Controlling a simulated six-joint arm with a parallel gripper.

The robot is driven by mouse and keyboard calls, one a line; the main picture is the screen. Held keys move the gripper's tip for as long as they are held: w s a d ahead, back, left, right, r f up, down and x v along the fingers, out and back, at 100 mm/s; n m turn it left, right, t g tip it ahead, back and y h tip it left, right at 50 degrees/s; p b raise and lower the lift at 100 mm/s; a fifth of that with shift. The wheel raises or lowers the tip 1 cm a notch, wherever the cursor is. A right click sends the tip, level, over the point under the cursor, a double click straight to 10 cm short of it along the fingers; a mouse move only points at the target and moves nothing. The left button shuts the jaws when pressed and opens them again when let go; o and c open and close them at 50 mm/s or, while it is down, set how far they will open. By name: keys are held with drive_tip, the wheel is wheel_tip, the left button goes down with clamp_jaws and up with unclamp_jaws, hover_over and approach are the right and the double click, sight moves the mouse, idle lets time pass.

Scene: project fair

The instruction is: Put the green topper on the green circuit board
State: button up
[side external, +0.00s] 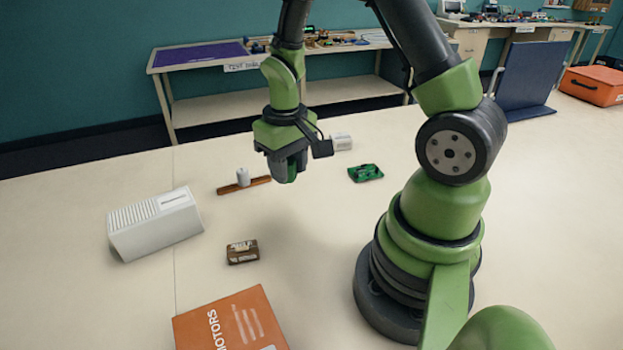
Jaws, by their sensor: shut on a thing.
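My gripper (287,165) hangs above the table, pointing down, and is shut on a green thing, likely the green topper (292,175). Only a small part of it shows between the dark fingers; the rest is hidden. The green circuit board (365,173) lies flat on the table to the right of my gripper, apart from it. Small parts on its top are too small to make out.
A small white box (342,141) stands behind the board. A brown strip (228,188) with a white cylinder (243,177), a white vented case (154,224), a brown board (242,251) and an orange MOTORS box (232,322) lie left. The middle front table is clear.

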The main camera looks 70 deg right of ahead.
drive_tip(key=s+d+r+m, duration=0.2)
drive_tip(key=s+d+m, duration=0.1)
drive_tip(key=d+m, duration=0.75)
drive_tip(key=m, duration=0.6)
hover_over(365, 173)
wheel_tip(365, 173, down, 4)
drive_tip(key=shift+f, duration=2.25)
drive_tip(key=shift+f, duration=0.6)
drive_tip(key=o, duration=0.9)
